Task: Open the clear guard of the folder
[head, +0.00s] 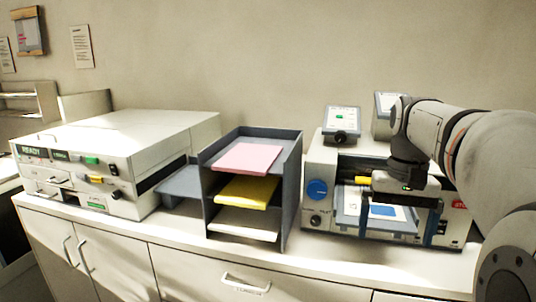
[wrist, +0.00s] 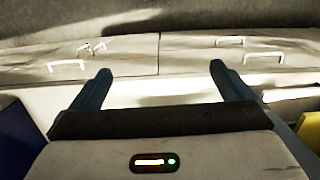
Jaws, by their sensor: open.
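The folder (head: 322,165), a pale machine with a blue knob and a dark opening, stands on the counter at the right in the head view. A yellow part (head: 363,180) shows at its front, left of my wrist. The clear guard is hard to make out, and I cannot tell its position. My gripper (head: 396,238) is open, its two dark blue fingers pointing down in front of the folder, over its blue-edged tray with a printed sheet (head: 384,211). My arm hides the folder's upper right. In the wrist view the fingers (wrist: 160,68) are apart with nothing between them.
A grey shelf rack (head: 292,190) with pink, yellow and white paper stands left of the folder. A white machine reading READY (head: 130,140) is further left. A small screen (head: 342,120) sits atop the folder. Cabinet fronts (wrist: 110,55) show in the wrist view.

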